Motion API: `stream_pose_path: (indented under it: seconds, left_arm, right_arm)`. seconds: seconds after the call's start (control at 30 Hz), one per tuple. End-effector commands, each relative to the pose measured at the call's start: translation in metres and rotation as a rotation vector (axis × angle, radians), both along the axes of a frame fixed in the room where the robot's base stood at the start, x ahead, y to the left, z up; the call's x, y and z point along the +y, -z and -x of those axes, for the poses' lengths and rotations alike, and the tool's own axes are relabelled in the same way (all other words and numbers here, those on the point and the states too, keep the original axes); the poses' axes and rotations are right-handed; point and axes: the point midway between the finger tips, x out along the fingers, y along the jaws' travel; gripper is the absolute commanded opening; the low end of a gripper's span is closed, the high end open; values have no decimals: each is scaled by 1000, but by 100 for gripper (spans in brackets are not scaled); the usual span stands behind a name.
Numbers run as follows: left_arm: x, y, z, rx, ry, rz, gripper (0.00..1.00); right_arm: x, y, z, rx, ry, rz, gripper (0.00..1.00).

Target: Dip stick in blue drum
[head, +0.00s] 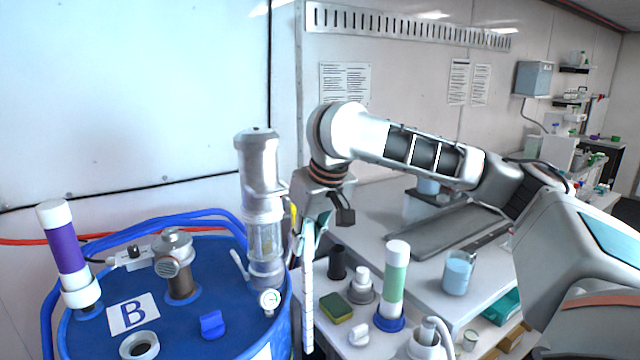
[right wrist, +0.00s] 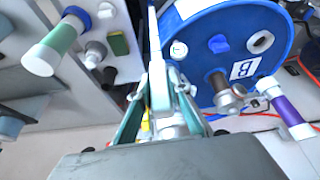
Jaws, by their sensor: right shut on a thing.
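The blue drum (head: 215,338) with a "B" label stands at the lower left in the head view. An open-looking white-rimmed port (head: 139,345) is on its lid near the front. The drum lid also shows in the right wrist view (right wrist: 200,28). My right gripper (head: 312,222) is shut on a white marked stick (head: 308,300), which hangs upright beside the drum's right edge. The stick also runs out from between my fingers in the right wrist view (right wrist: 154,40). Its lower end in the head view is near the picture's bottom. My left gripper is not in view.
On the drum lid stand a clear pump column (head: 265,225), a purple tube (head: 66,250), a metal valve (head: 177,265) and a blue cap (head: 212,325). Right of the stick, a bench holds a green tube (head: 395,285), a sponge (head: 336,308) and a beaker (head: 457,275).

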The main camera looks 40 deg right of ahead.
Motion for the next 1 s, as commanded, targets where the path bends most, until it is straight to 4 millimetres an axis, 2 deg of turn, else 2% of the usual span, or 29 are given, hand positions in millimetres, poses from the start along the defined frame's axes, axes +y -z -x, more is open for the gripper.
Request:
stream_pose_path:
  seconds: [0.03,0.1,0.23,0.4,0.6,0.67,1.0]
  left_arm:
    - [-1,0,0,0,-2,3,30]
    - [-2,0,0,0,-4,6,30]
    - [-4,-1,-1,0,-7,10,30]
    - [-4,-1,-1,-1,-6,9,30]
    - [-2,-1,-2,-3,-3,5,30]
    - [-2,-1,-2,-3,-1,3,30]
    - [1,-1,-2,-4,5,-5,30]
  right_arm:
    - [13,20,9,5,-13,3,0]
    - [30,44,19,5,-19,2,0]
    - [59,85,36,6,-30,1,0]
    - [86,124,51,4,-37,0,0]
    - [112,161,66,2,-44,1,0]
    - [119,171,70,2,-47,0,0]
    - [120,167,68,1,-49,-1,0]
